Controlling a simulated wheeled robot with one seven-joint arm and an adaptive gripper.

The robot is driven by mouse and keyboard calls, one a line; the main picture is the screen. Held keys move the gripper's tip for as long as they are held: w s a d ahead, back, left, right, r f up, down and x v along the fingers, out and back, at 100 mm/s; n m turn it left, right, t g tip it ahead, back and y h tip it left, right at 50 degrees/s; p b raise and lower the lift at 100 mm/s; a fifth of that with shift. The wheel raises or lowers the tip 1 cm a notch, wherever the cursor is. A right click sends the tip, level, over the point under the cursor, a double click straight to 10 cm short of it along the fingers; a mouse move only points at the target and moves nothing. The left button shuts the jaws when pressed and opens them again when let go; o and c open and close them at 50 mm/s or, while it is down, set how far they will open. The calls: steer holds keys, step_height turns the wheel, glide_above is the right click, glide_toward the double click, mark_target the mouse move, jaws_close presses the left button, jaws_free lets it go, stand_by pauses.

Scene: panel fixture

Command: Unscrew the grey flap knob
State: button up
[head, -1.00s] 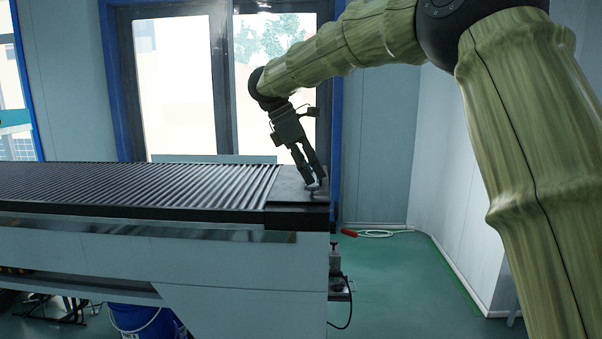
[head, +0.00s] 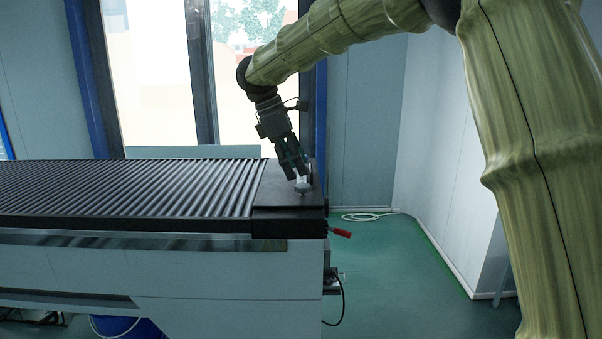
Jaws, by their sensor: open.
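The grey flap knob (head: 303,187) is a small light-grey piece standing on the flat dark end plate (head: 276,190) at the right end of the ribbed bench. My gripper (head: 298,176) points down and slightly right, with its fingertips right at the knob. The fingers are open. The knob is partly hidden by them, and I cannot tell whether they touch it.
The bench's ribbed dark top (head: 120,187) stretches to the left. A red handle (head: 340,232) sticks out at its right end. A coiled white hose (head: 368,215) lies on the green floor, which is otherwise clear to the right. A blue bucket (head: 128,328) stands below.

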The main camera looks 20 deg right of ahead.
mark_target(302, 185)
steer(key=w+f, duration=0.1)
steer(key=w+d+f, duration=0.1)
steer(key=f, duration=0.1)
steer(key=w+f+p, duration=0.1)
steer(key=f, duration=0.1)
steer(key=shift+d, duration=0.15)
steer(key=shift+s+d+f, duration=0.1)
steer(key=shift+f, duration=0.1)
steer(key=shift+s+d, duration=0.1)
steer(key=shift+s, duration=0.25)
steer(key=shift+s+r, duration=0.3)
steer(key=shift+s, duration=0.4)
steer(key=shift+w+f, duration=0.35)
steer(key=shift+w, duration=0.2)
steer(key=shift+c, duration=1)
steer(key=shift+w+f, duration=0.1)
steer(key=shift+w, duration=0.15)
steer(key=c, duration=0.3)
steer(key=shift+s+r, duration=0.25)
steer(key=shift+s, duration=0.1)
steer(key=c, duration=0.5)
steer(key=shift+w, duration=0.1)
steer(key=shift+c, duration=0.2)
